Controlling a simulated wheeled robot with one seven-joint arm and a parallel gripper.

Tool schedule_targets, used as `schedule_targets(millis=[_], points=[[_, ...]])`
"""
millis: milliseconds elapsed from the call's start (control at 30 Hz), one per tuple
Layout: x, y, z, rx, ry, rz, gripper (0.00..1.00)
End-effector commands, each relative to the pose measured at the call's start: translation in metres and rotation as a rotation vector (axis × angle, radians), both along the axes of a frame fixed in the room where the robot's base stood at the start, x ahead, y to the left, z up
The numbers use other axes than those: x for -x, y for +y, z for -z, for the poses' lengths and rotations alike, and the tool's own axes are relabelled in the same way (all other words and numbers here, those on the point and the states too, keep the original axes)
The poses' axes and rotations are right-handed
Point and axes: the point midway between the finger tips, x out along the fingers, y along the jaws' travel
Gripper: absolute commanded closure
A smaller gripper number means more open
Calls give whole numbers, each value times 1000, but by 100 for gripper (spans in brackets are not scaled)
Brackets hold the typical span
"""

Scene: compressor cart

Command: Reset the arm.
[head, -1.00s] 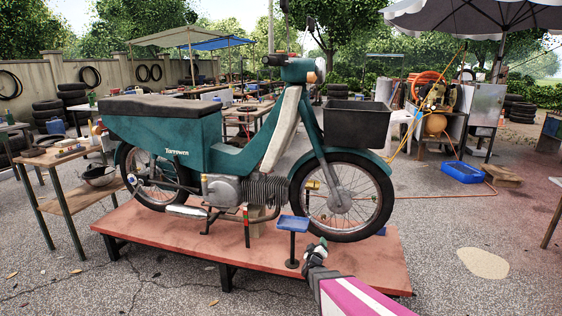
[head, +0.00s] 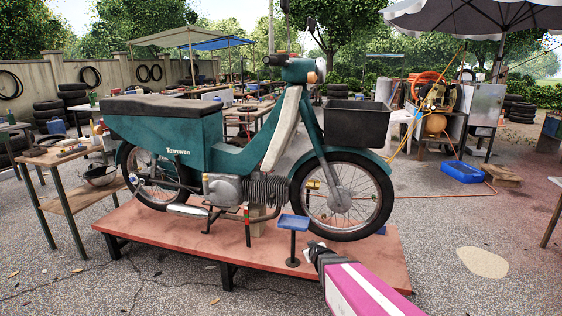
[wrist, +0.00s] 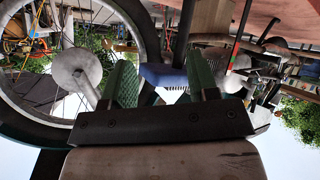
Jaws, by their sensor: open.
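My gripper (head: 316,246) is at the end of my pink and white arm, low in front of the platform in the head view. In the wrist view, which looks upside down, its two green-grey fingers (wrist: 163,82) stand apart with nothing held between them. A teal moped (head: 215,150) stands upright on the red platform (head: 150,235), behind my gripper. A small blue tray on a black post (head: 294,223) stands on the platform, just left of my gripper. The blue tray (wrist: 163,76) shows beyond the finger gap in the wrist view.
The moped's front wheel (head: 342,198) is close behind my gripper. A wooden table (head: 58,158) stands at the left. A blue basin (head: 461,172) lies on the ground near the compressor (head: 437,122) at the right. Paving at the front right is clear.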

Motion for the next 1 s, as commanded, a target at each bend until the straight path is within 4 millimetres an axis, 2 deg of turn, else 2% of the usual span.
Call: schedule_targets(millis=[33, 267, 500, 600, 700, 800, 1000], points=[[15, -1, -5, -29, 72, -2, 46], [77, -10, -11, -127, 442, 59, 46], [154, -34, -30, -150, 803, 247, 46], [178, -43, -38, -143, 905, 327, 46], [193, -50, -45, -135, 969, 386, 46], [201, -53, -48, -130, 1000, 416, 46], [202, -53, -48, -129, 1008, 423, 46]])
